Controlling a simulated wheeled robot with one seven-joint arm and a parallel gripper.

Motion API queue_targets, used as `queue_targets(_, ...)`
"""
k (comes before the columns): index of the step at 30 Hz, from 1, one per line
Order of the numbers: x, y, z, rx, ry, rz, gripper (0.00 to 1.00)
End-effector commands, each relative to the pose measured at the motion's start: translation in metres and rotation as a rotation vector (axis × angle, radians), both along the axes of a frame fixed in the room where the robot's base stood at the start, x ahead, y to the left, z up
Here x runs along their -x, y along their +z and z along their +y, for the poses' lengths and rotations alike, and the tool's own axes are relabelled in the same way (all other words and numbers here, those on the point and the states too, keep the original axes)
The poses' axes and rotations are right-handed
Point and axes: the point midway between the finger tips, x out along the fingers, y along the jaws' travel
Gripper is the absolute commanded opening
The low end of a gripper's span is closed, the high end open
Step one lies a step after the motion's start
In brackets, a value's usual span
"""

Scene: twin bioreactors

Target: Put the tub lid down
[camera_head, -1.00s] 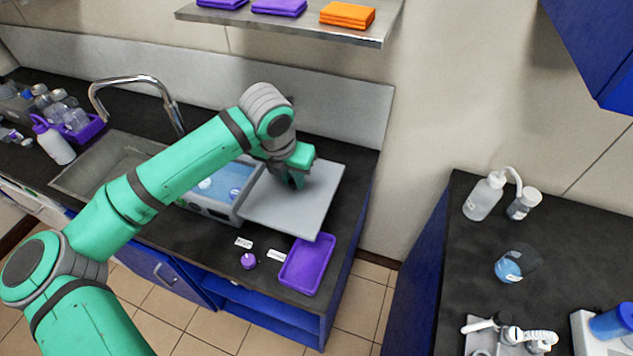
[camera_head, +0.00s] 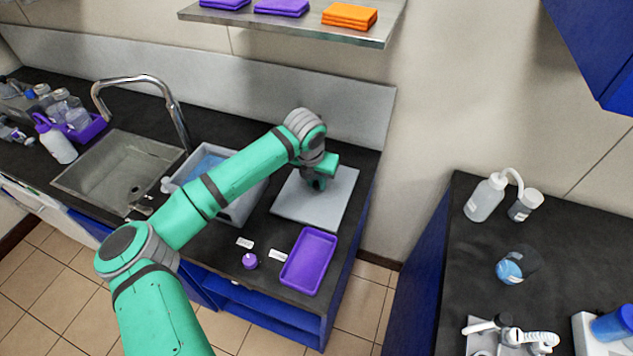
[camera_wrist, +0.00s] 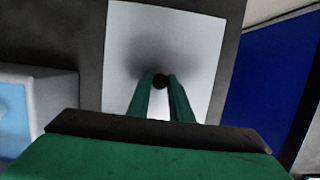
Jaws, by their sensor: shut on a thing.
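The tub lid (camera_head: 330,205) is a flat grey panel over the black counter, just right of the tub. It looks level and close to the counter, but I cannot tell whether it touches. My gripper (camera_head: 318,184) points down at the lid's middle. In the wrist view my gripper (camera_wrist: 160,85) is shut on a small dark knob on the lid (camera_wrist: 200,45). The tub (camera_head: 238,208) is a grey box with blue liquid, open at the top and partly hidden behind my arm.
A purple tray (camera_head: 310,262) lies close in front of the lid, with a small purple-capped item (camera_head: 250,261) to its left. A sink (camera_head: 115,170) with a tall faucet (camera_head: 150,85) is left of the tub. A shelf (camera_head: 300,25) hangs above the back wall.

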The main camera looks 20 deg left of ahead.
Motion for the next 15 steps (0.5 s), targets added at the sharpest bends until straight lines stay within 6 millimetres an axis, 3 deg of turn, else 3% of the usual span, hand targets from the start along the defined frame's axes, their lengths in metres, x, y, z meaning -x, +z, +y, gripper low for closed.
queue_targets(13,-0.0001,-0.0088,0.0003,-0.001,-0.001,-0.001,0.00)
queue_targets(14,0.0001,-0.0095,0.0002,-0.001,-0.001,-0.001,0.21)
queue_targets(15,0.0000,-0.0092,0.0002,-0.001,-0.001,-0.001,0.31)
